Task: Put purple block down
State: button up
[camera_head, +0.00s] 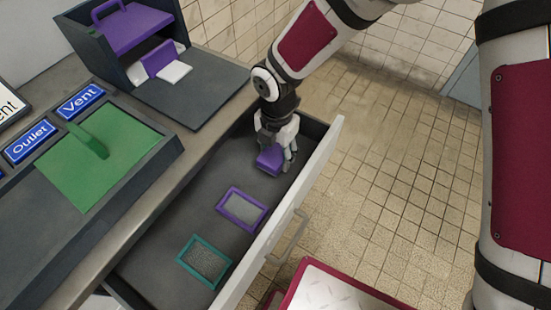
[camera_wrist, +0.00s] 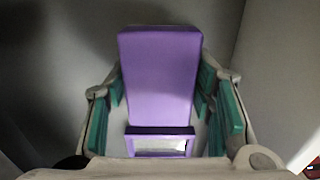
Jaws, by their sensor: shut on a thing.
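The purple block (camera_head: 270,160) is between the fingers of my gripper (camera_head: 277,150), inside the far end of the open drawer (camera_head: 326,150). My gripper is shut on it and points down. In the wrist view the purple block (camera_wrist: 160,75) lies between the teal finger pads of my gripper (camera_wrist: 160,105). A purple square frame (camera_head: 242,208) lies on the drawer floor nearer the front, apart from the block. It also shows below the block in the wrist view (camera_wrist: 160,145). Whether the block touches the drawer floor is hard to tell.
A teal frame (camera_head: 204,261) with a grey inside lies nearer in the drawer. On the counter stand an open dark box (camera_head: 185,90) with purple and white pieces, a green panel (camera_head: 100,155), and blue signs reading Vent (camera_head: 80,101) and Outlet (camera_head: 28,140). A red-edged white platform (camera_head: 335,290) is below.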

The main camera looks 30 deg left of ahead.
aim_at(276, 160)
jog(key=shift+f, duration=1.45)
jog(key=shift+f+b, duration=0.2)
jog(key=shift+b, duration=0.1)
jog(key=o, duration=1.2)
notch_tip(276, 160, up, 12)
jog(key=shift+r+p, duration=0.25)
jog(key=shift+p, duration=0.65)
jog(key=shift+d, duration=0.1)
